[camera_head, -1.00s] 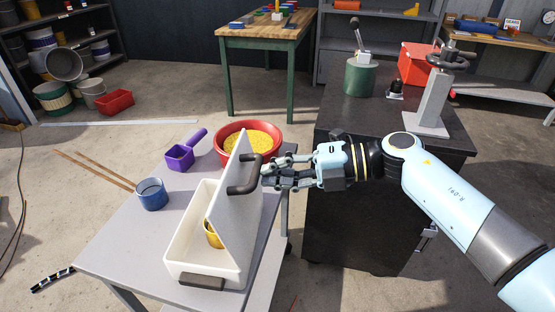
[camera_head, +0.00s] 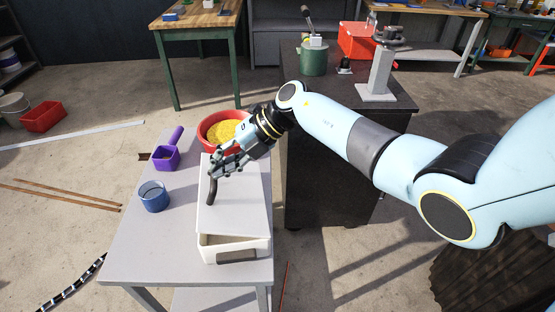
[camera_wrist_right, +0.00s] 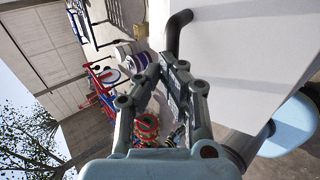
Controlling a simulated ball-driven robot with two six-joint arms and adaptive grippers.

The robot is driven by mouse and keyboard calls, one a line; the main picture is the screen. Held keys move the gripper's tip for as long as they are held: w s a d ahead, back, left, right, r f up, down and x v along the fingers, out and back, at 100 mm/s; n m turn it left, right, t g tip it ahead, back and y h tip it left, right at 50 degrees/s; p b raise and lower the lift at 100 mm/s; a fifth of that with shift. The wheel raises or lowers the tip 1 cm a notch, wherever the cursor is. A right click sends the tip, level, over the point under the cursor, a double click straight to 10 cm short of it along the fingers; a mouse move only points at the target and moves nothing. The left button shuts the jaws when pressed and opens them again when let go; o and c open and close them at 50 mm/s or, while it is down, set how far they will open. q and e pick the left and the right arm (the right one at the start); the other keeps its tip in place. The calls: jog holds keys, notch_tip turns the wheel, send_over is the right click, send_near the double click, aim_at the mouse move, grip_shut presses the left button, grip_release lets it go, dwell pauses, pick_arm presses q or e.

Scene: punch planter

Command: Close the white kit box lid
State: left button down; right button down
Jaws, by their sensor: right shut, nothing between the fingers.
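The white kit box (camera_head: 217,252) stands on the right part of the grey table, its front wall showing a dark handle. Its white lid (camera_head: 240,212) lies low over it, tilted, with a shaded gap along the front edge. The lid's dark handle (camera_head: 212,189) is at the lid's left side. My right gripper (camera_head: 222,171) is shut and empty by the far end of that handle, over the lid; whether it touches is unclear. The right wrist view shows the fingertips (camera_wrist_right: 160,62) beside the lid handle (camera_wrist_right: 175,35) and the lid (camera_wrist_right: 245,60). My left gripper is not in view.
On the table (camera_head: 150,240), a blue cup (camera_head: 153,197) and a purple scoop (camera_head: 166,158) stand left of the box. A red bowl of yellow grains (camera_head: 212,128) is behind it. A dark cabinet (camera_head: 325,180) stands to the right. The table's front left is clear.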

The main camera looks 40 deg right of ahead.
aim_at(207, 187)
jog(key=x, duration=0.1)
jog(key=b+x, duration=0.1)
jog(key=x, duration=0.1)
jog(key=shift+d+f, duration=0.15)
jog(key=shift+f, duration=0.2)
jog(key=shift+b+x, duration=0.75)
jog(key=shift+x, duration=0.2)
jog(key=shift+f, duration=0.35)
